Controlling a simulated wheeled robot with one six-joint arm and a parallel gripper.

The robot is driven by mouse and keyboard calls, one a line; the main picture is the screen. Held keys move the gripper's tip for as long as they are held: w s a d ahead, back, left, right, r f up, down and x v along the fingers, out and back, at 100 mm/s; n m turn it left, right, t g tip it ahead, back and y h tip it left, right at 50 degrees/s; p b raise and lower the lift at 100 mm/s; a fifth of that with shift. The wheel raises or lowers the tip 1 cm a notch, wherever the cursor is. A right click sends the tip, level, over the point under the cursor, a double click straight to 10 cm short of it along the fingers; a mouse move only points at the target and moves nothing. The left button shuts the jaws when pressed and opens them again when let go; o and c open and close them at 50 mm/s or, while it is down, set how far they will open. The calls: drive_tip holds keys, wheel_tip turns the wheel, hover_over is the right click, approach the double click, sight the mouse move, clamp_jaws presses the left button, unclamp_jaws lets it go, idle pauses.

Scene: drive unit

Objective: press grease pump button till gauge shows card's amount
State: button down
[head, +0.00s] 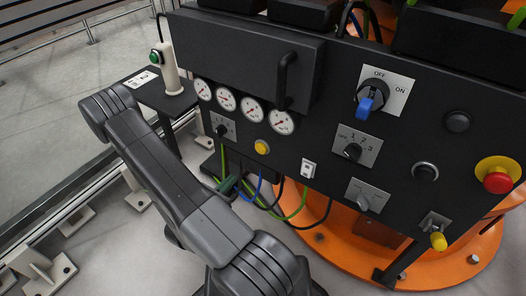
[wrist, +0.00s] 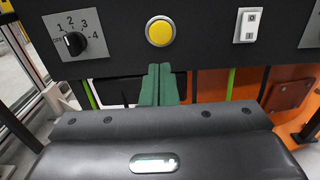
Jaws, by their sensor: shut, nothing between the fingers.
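A beige post (head: 168,70) with a green button (head: 155,57) near its top stands on a small dark shelf at the back left. A white card (head: 142,79) lies on that shelf; its dark marks are too small to read surely. Several round white gauges (head: 226,99) with red needles sit in a row on the black panel. A yellow round button (head: 262,147) is below them; it also shows in the wrist view (wrist: 160,32). My gripper (wrist: 160,70) is shut and empty, its green fingers just below the yellow button in the wrist view, apparently not touching it.
The panel (head: 325,110) carries a blue-handled switch (head: 368,101), rotary knobs, a white rocker switch (head: 308,169) and a red emergency button (head: 497,182). Loose cables (head: 275,198) hang below the panel. An orange base (head: 400,255) stands behind.

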sight(259, 150)
drive_tip(key=shift+w, duration=0.1)
idle(0.4)
drive_tip(key=b+x, duration=0.1)
drive_tip(key=x, duration=1.2)
drive_tip(key=shift+w+d+b, duration=0.1)
drive_tip(key=shift+d+b, duration=0.1)
drive_tip(key=shift+b, duration=0.2)
drive_tip(key=shift+w+d, duration=0.1)
drive_tip(key=shift+w, duration=0.1)
